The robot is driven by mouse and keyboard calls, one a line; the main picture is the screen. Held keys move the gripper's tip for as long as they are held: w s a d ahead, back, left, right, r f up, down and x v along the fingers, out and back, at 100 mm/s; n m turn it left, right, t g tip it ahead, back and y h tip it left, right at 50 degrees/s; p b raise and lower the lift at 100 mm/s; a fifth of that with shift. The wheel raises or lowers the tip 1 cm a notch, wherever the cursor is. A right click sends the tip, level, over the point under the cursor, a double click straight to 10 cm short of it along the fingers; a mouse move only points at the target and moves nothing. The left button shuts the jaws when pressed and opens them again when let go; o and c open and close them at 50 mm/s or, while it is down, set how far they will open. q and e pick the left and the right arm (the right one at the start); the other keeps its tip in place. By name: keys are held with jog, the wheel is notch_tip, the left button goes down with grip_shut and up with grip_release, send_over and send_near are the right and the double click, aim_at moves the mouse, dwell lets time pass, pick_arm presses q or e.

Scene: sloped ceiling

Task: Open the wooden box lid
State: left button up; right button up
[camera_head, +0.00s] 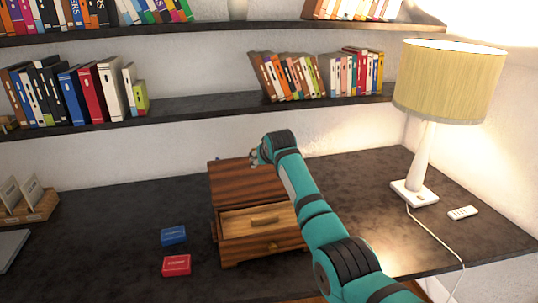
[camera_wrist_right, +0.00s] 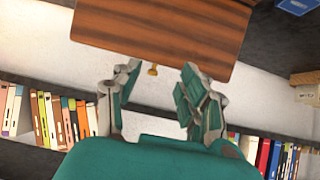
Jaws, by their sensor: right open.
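The wooden box (camera_head: 262,247) stands mid-desk with a small knob on its front. Its dark striped lid (camera_head: 240,185) appears swung up and back at the rear, showing a lighter inside with a handle-like wooden piece (camera_head: 265,220). My right gripper (camera_head: 258,156) is at the lid's upper edge, partly hidden behind my wrist. In the right wrist view the gripper (camera_wrist_right: 158,100) is open, its fingers apart. A small brass knob (camera_wrist_right: 152,70) at the edge of the lid (camera_wrist_right: 160,28) shows between them; I cannot tell if a finger touches the lid. My left gripper is out of view.
A blue box (camera_head: 173,235) and a red box (camera_head: 176,266) lie left of the wooden box. A lamp (camera_head: 425,165) and a white remote (camera_head: 462,213) are at right. Book shelves (camera_head: 190,107) hang above the desk. A wooden holder (camera_head: 35,210) stands far left.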

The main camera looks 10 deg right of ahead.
jog(key=v, duration=0.9)
jog(key=shift+s+r, duration=0.2)
